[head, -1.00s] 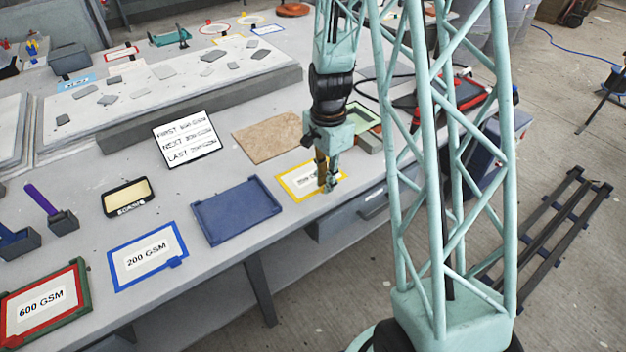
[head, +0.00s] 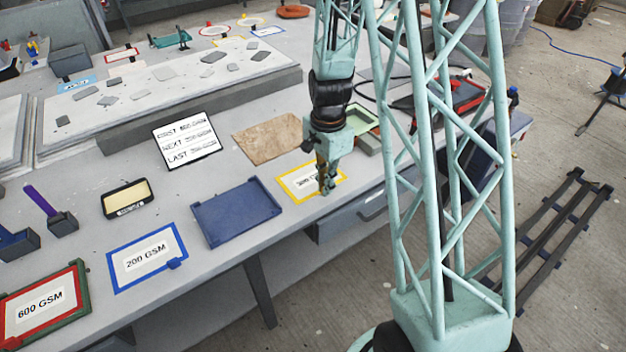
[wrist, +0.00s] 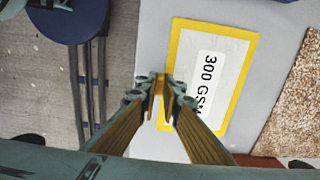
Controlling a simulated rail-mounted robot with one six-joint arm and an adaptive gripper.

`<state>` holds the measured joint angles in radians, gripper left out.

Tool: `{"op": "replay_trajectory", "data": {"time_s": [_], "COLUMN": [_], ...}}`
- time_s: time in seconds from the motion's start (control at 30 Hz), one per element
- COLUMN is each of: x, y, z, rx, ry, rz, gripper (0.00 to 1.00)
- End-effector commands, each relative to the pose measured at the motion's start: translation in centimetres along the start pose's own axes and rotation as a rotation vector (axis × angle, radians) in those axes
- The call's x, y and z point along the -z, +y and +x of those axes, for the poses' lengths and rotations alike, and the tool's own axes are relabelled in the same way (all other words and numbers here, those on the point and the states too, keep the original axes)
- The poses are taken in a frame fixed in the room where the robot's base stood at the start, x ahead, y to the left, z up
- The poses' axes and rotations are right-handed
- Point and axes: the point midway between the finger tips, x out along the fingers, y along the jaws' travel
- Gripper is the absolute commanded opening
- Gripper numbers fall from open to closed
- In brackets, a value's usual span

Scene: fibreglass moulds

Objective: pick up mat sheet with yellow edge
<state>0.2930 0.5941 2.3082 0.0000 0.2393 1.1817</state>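The mat sheet with yellow edge (head: 297,188) lies flat near the table's front edge. It has a white label, which reads 300 GSM in the wrist view (wrist: 232,60). My gripper (head: 326,186) points down over the sheet's right end and hides part of the label in the head view. In the wrist view my gripper (wrist: 160,85) has its tips at the sheet's near-left border, with a narrow gap between them. Nothing is visibly held. The exact tip height and any contact with the sheet cannot be told.
A dark blue tray (head: 237,212) and a blue-edged 200 GSM sheet (head: 148,256) lie to the left. A tan mat (head: 268,138) lies behind the yellow-edged sheet. A green tray (head: 362,118) is behind my gripper. A white order sign (head: 187,141) stands behind the dark blue tray.

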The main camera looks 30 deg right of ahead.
Motion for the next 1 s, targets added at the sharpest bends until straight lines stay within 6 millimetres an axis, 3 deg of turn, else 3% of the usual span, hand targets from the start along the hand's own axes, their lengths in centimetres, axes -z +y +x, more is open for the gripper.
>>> {"op": "replay_trajectory", "data": {"time_s": [0.47,1.0], "x": [0.0,0.0], "y": [0.0,-0.1], "z": [-0.4,-3.7], "rx": [0.001,0.001], "ry": [0.0,0.001], "rz": [0.0,0.0], "gripper": [0.0,0.0]}}
